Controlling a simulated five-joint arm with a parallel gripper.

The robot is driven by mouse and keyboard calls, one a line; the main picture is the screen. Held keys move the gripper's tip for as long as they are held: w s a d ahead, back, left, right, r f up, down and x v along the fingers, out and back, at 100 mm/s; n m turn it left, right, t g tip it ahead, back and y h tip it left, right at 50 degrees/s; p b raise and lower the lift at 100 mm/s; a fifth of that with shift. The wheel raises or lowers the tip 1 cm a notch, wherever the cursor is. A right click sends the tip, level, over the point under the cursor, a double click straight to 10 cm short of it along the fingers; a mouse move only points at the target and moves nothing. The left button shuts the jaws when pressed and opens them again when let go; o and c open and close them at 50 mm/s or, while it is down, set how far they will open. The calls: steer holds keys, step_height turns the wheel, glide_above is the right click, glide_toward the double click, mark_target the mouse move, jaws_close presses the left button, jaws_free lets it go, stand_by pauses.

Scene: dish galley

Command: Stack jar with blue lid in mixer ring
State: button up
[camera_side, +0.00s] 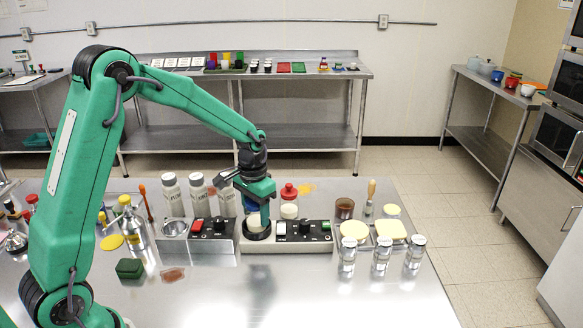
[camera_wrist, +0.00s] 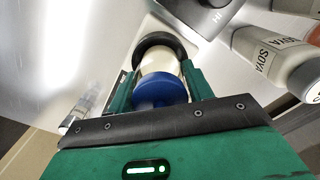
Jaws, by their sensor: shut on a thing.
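The jar with the blue lid (camera_wrist: 160,92) is between my gripper's fingers (camera_wrist: 157,88) in the wrist view. Its pale body shows beyond the lid, and its far end is at the black mixer ring (camera_wrist: 160,45). In the side view my gripper (camera_side: 258,208) points down over the mixer ring (camera_side: 258,234), and the pale jar body (camera_side: 254,220) shows just above and inside the ring. My gripper is shut on the jar, which looks about upright. I cannot tell whether the jar touches the ring's bottom.
White bottles (camera_side: 197,194) stand left of my gripper, close to it. A red-capped jar (camera_side: 289,202) stands to its right. Switch boxes (camera_side: 304,231) flank the ring. Clear jars (camera_side: 381,257) stand at the right front. The front middle of the table is clear.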

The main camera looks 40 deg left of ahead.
steer(key=shift+f, duration=0.3)
steer(key=o, duration=1.2)
steer(key=shift+r, duration=0.15)
step_height(320, 180, up, 12)
steer(key=shift+r, duration=0.25)
